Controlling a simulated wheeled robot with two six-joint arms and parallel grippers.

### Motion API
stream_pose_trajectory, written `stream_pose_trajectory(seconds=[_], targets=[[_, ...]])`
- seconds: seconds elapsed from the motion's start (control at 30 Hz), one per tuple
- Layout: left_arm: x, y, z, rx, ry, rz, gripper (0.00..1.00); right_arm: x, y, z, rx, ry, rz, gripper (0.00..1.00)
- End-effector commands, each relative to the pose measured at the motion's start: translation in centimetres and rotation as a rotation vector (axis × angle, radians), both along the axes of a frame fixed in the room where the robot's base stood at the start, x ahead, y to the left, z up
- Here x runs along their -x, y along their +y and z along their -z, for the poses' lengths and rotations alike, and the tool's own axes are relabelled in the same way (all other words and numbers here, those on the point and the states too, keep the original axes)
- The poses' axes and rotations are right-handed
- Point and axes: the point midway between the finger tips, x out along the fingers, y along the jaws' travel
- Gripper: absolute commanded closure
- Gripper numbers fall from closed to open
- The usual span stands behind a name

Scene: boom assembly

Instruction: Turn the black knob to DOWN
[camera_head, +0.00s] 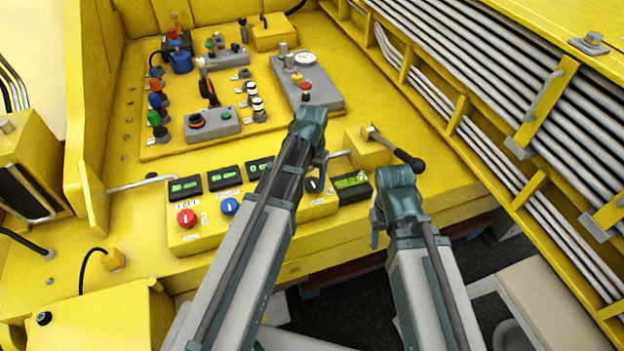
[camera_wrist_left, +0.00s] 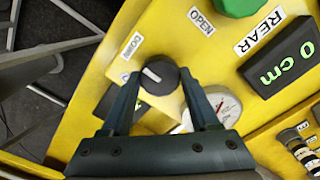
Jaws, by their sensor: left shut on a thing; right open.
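The black knob (camera_wrist_left: 160,73) sits on the yellow control panel, between the two fingers of my left gripper (camera_wrist_left: 157,88) in the left wrist view. The fingers are shut on its sides. The knob's white mark slants, with one end toward the upper left. A small white label (camera_wrist_left: 131,45), too small to read surely, lies just above and left of the knob. In the head view, the black knob (camera_head: 313,185) is partly hidden by my left gripper (camera_head: 317,171). My right gripper (camera_head: 376,232) is open in front of the panel, its jaws mostly hidden.
A red knob (camera_head: 186,218) and a blue knob (camera_head: 230,207) are left of my left arm. A black lever (camera_head: 409,159) stands behind my right wrist.

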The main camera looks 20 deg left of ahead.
Motion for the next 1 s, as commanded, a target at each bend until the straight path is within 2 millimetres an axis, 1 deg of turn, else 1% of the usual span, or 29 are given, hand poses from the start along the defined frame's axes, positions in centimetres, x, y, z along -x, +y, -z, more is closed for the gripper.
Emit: stream_pose_trajectory(seconds=[0.47,0.5,0.63,0.67,1.0], targets=[[0.01,-0.01,0.01,0.0,0.0,0.016,0.94,0.0,0.0,0.01,0.0,0.0,0.0,0.5],[0.01,-0.01,0.01,0.0,0.0,0.016,0.35,0.0,0.0,0.01,0.0,0.0,0.0,0.5],[0.01,-0.01,0.01,0.0,0.0,0.015,0.11,0.0,0.0,0.01,0.0,0.0,0.0,0.5],[0.01,-0.01,0.01,0.0,0.0,0.015,0.09,0.0,0.0,0.01,0.0,0.0,0.0,0.5],[0.01,-0.01,-0.13,0.0,0.0,0.013,0.09,0.0,0.0,-0.13,0.0,0.0,0.0,0.5]])
